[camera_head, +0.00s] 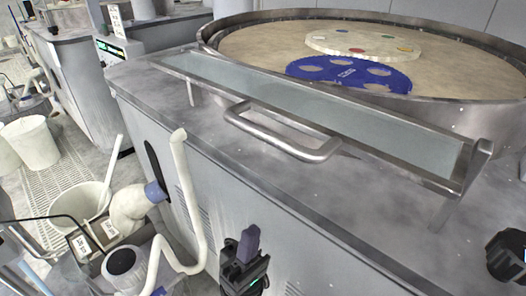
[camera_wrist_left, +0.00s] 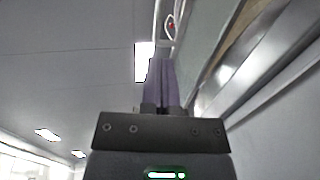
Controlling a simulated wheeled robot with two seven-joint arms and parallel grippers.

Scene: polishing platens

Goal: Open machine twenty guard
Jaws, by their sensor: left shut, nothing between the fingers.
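The guard is a long clear panel in a steel frame (camera_head: 300,98), tilted along the front edge of the grey machine (camera_head: 260,175) in the head view. Its bent steel handle (camera_head: 285,137) sticks out from the front edge. No number twenty is readable. My left gripper (camera_head: 249,240) is below the handle, in front of the machine's side, apart from the handle. Its purple fingers are shut together and empty; they also show in the left wrist view (camera_wrist_left: 161,82). A dark part at the right edge seems to belong to my right arm; its fingers are hidden.
Behind the guard lies the round platen (camera_head: 440,65) with a blue toothed disc (camera_head: 350,72) and a pale disc (camera_head: 365,42). At left are white pipes (camera_head: 183,190), a bucket (camera_head: 83,201) and another machine (camera_head: 85,80). A steel post (camera_head: 446,213) supports the guard's right end.

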